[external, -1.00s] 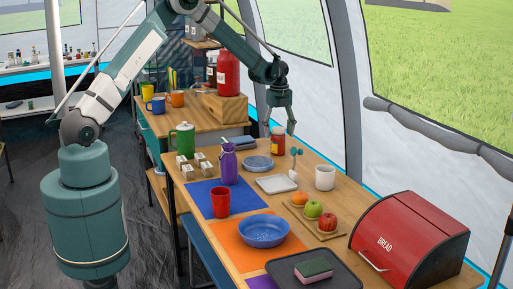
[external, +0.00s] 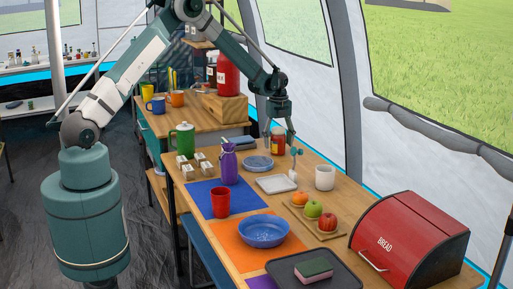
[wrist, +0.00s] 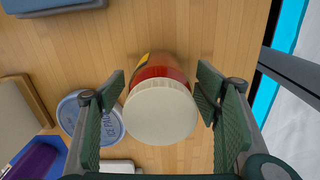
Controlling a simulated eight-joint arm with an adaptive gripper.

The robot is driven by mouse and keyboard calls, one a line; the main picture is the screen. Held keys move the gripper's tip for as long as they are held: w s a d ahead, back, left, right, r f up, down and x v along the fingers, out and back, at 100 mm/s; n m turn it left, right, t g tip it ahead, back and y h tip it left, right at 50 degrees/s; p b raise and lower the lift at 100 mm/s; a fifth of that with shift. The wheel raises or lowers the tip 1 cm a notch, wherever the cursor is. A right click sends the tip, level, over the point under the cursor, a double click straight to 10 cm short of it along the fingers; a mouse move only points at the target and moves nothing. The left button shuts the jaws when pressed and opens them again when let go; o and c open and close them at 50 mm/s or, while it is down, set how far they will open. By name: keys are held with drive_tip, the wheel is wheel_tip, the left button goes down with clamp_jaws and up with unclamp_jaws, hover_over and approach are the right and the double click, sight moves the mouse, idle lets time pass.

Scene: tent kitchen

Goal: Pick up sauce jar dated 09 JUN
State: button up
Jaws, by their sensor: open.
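A sauce jar (external: 278,146) with red contents stands near the far edge of the wooden table. In the wrist view its cream lid (wrist: 161,112) faces the camera, with red glass and a bit of yellow and black label above it. No date is readable. My gripper (external: 280,138) points down over the jar and is open. In the wrist view its two green-padded fingers stand left and right of the jar, with a gap on each side. In the external view the fingers partly cover the jar.
A white tray (external: 276,184), a white mug (external: 325,177) and a purple bottle (external: 229,166) stand nearer. The tent wall (external: 325,110) rises close behind the table.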

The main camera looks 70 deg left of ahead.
sight(278, 128)
idle(0.3)
drive_tip(key=c, duration=1.4)
drive_tip(key=shift+r, duration=0.1)
drive_tip(key=shift+r+p, duration=0.65)
drive_tip(key=shift+r, duration=4.25)
